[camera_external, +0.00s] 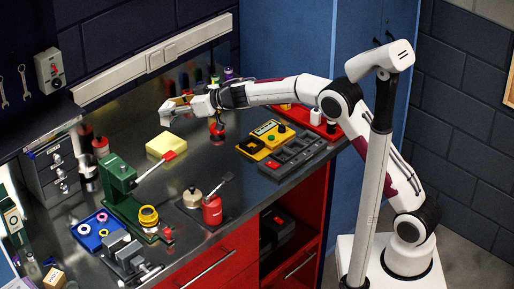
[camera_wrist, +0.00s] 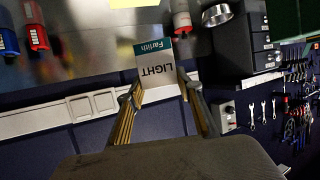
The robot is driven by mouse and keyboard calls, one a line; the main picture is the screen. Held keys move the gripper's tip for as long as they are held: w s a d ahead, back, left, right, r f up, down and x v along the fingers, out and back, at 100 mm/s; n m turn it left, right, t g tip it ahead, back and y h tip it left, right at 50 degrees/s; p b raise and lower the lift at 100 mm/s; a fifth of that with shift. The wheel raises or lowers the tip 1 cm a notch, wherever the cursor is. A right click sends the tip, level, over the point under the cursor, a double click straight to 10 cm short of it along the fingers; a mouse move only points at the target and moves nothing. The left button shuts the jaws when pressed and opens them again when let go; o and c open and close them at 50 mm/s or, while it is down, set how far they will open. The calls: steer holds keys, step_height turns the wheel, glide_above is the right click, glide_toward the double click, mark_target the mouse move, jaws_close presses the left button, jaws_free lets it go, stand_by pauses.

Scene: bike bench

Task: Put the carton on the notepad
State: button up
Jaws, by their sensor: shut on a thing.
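The carton (camera_wrist: 157,72) is a white box with a teal band and the word LIGHT on it. It sits between the two fingers of my gripper (camera_wrist: 162,92) in the wrist view. In the external view my gripper (camera_external: 180,102) is shut on it above the back of the bench, and the carton shows only as a small pale shape there. The notepad (camera_external: 165,144) is a yellow block lying on the bench, nearer the camera than my gripper and apart from the carton. Its edge shows at the top of the wrist view (camera_wrist: 136,3).
A green press (camera_external: 118,185) stands left of the notepad, with a red-tipped lever reaching close to it. A yellow case (camera_external: 264,139) and a grey tray (camera_external: 293,157) lie to the right. The wall has a white socket rail (camera_external: 155,60).

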mark_target(173, 122)
steer(key=shift+f, duration=2.85)
steer(key=shift+f, duration=0.1)
steer(key=shift+f, duration=1.95)
steer(key=shift+f, duration=0.15)
steer(key=o, duration=1.1)
steer(key=shift+d, duration=0.1)
